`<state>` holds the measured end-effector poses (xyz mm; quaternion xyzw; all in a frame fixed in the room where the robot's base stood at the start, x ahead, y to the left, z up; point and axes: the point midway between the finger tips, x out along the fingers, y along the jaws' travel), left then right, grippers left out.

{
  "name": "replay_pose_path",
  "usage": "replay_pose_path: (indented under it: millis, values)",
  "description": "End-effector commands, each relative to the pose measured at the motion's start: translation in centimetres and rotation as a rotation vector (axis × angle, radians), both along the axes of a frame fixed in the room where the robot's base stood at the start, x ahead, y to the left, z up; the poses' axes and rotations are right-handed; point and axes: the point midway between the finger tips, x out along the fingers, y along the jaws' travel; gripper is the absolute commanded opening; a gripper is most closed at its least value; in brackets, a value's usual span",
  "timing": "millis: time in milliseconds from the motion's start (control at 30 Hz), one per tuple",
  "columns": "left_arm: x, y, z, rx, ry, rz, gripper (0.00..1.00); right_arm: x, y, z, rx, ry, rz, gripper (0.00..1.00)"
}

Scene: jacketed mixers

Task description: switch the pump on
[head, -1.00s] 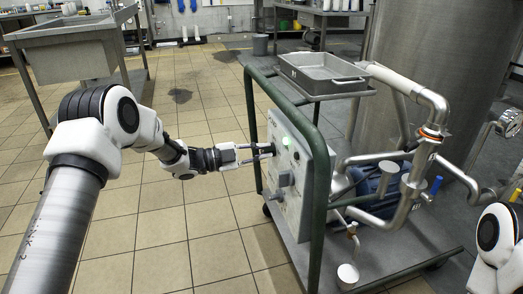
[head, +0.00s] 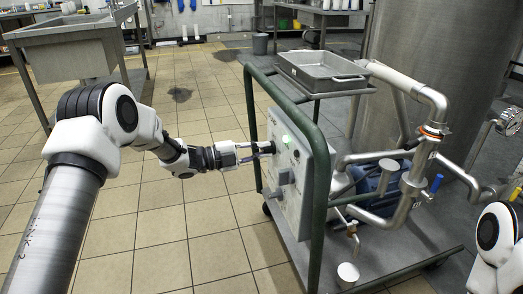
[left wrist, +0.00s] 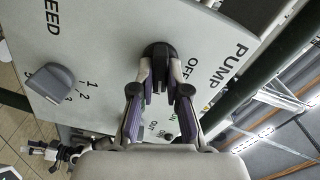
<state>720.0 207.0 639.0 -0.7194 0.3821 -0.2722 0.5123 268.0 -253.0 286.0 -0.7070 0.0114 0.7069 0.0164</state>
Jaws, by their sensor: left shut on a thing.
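The control panel (head: 300,172) is a pale box on the left side of a green-framed cart. A lit green lamp (head: 287,139) shows on it. In the left wrist view the dark pump knob (left wrist: 158,50) sits beside the words PUMP and OFF; ON is partly hidden behind the fingers. My left gripper (head: 268,149) reaches the panel from the left, and its fingertips (left wrist: 159,84) are shut on the pump knob. The knob's exact pointing direction is hard to tell. A grey speed knob (left wrist: 55,82) with numbers lies to the left. My right gripper is out of view.
A green cart rail (head: 322,190) stands close to the panel's right. The cart carries a grey tray (head: 322,72), steel pipes (head: 412,185) and a blue pump motor (head: 368,180). A large steel tank (head: 440,60) stands behind. Tiled floor left of the cart is clear.

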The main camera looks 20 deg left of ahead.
Motion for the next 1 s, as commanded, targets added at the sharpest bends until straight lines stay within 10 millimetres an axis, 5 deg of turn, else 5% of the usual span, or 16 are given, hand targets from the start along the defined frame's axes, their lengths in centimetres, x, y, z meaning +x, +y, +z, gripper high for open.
replay_pose_path:
  millis: [67, 100, 167, 567, 1000]
  values:
    - [0.0, 0.0, -0.1, 0.002, 0.000, -0.001, 0.00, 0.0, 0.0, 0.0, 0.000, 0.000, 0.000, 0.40]
    - [0.0, 0.0, -0.1, 0.002, 0.000, -0.001, 0.25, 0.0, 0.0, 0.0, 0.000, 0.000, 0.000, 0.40]
    - [0.0, 0.0, -0.1, 0.001, 0.001, 0.000, 0.40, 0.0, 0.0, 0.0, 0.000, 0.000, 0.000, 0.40]
    - [-0.5, 1.0, 0.0, -0.002, 0.001, 0.003, 0.40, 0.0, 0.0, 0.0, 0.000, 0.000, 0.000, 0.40]
    - [-6.0, 9.1, 0.0, -0.002, 0.000, 0.003, 0.40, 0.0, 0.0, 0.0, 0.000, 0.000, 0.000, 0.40]
